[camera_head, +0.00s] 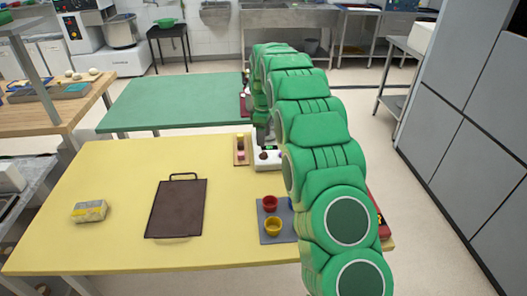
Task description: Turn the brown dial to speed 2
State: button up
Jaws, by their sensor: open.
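A small white device (268,165) stands on the yellow table, near its far edge, just left of my green arm. A small dark brown knob, which looks like the brown dial (263,155), sits on its top face. A small green patch shows at the device's back edge. My gripper (264,143) points down at the device, right above or behind the dial, and looks open and empty. It is small and dark here, and I cannot tell whether its fingers touch the dial. The dial's setting is too small to read. My arm hides the device's right side.
On the yellow table (120,170) lie a brown board with a handle (176,210), a sponge-like block (89,211), a wooden holder (241,150), and a grey mat with a red cup (270,203) and a yellow cup (272,225). A green table (170,101) stands behind.

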aim_at(264, 153)
jog(key=shift+f, duration=3.9)
jog(key=shift+c, duration=0.2)
jog(key=c, duration=1)
